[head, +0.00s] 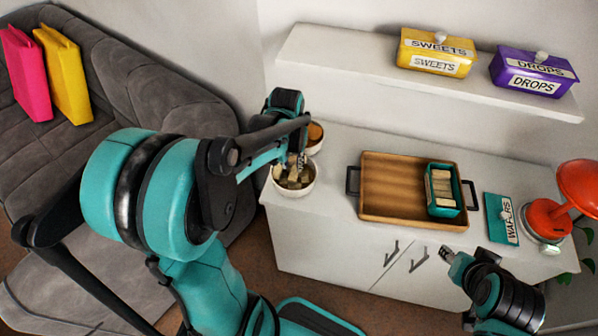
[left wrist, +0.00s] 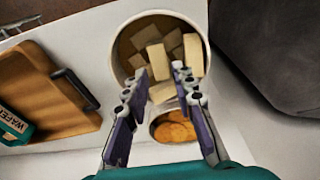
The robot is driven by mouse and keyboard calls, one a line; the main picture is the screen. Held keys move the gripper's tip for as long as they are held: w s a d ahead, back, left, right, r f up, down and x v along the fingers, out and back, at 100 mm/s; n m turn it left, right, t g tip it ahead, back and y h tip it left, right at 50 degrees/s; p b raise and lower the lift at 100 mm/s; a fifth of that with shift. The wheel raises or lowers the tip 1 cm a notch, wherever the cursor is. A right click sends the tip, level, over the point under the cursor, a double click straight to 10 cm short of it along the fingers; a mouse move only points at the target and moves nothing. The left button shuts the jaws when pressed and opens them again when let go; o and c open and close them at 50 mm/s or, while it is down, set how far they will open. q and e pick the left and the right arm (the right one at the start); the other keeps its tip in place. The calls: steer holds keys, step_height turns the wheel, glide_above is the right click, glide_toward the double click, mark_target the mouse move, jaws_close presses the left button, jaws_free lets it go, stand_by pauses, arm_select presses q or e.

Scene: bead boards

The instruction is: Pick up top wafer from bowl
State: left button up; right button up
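A white bowl (head: 296,194) with several pale wafers stands at the left end of the white cabinet. In the left wrist view the bowl (left wrist: 118,44) holds a loose pile of wafers, with one wafer (left wrist: 158,62) lying on top near the middle. My left gripper (head: 297,163) points down over the bowl; in the left wrist view its two fingers (left wrist: 160,76) are apart, one on each side of that top wafer. I cannot tell whether they touch it. My right gripper (head: 446,253) is in front of the cabinet, away from the bowl; its fingers are too small to read.
A second bowl (left wrist: 155,133) with orange-brown contents stands beside the wafer bowl. A wooden tray (head: 388,215) holds a teal box (head: 429,201) of wafers. A teal WAFERS lid (head: 497,232) and a red lamp (head: 551,217) are to the right. A shelf (head: 350,62) hangs above.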

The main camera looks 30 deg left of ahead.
mark_target(294, 173)
arm_select(q)
steer(key=f, duration=0.1)
steer(key=f+b, duration=0.1)
steer(key=f, duration=0.1)
steer(key=f+b, duration=0.1)
steer(key=f, duration=0.1)
steer(key=shift+w+f, duration=0.1)
steer(key=shift+w, duration=0.3)
steer(key=c, duration=0.4)
steer(key=shift+o, duration=0.2)
steer(key=shift+r, duration=0.25)
